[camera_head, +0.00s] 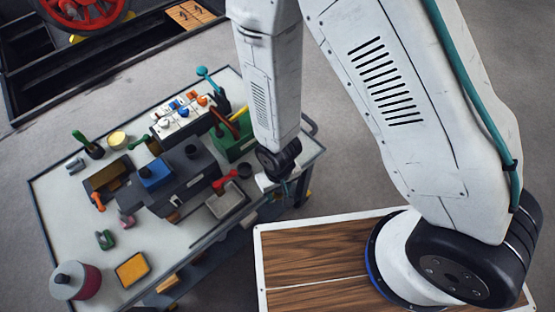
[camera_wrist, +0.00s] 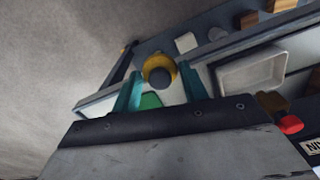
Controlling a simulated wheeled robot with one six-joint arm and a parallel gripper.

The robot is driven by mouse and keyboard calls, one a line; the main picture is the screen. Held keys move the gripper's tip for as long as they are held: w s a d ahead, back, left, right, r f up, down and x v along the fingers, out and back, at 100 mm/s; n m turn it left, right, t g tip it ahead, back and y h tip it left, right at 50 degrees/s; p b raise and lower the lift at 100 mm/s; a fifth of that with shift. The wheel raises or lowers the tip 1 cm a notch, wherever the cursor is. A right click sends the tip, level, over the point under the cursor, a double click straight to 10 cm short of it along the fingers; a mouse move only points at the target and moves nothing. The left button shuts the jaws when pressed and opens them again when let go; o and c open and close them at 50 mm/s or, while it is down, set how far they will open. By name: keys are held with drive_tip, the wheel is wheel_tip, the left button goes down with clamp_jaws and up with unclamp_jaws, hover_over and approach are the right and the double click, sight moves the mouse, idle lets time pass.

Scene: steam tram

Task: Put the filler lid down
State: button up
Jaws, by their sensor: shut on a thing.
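The filler lid (camera_wrist: 157,64), a round yellow piece with a dark grey knob, sits between the teal fingers of my gripper (camera_wrist: 160,75) in the wrist view. My gripper is shut on it. In the head view my gripper (camera_head: 284,188) hangs at the right edge of the work table (camera_head: 190,232), and the lid cannot be made out there. The lid's height above the table is hard to tell.
A pale tray (camera_head: 226,203) lies near the table edge, beside a red-handled item (camera_head: 224,180). A dark machine with a blue block (camera_head: 155,173) fills the table's middle. A green box (camera_head: 232,140) stands behind. The table's front strip has bare patches.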

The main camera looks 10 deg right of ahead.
drive_tip(key=w, duration=0.8)
drive_tip(key=w+d+f, duration=0.1)
drive_tip(key=w, duration=0.3)
drive_tip(key=shift+w+f, duration=0.1)
drive_tip(key=shift+w, duration=0.25)
drive_tip(key=shift+f, duration=1.75)
drive_tip(key=shift+f, duration=0.1)
drive_tip(key=o, duration=1)
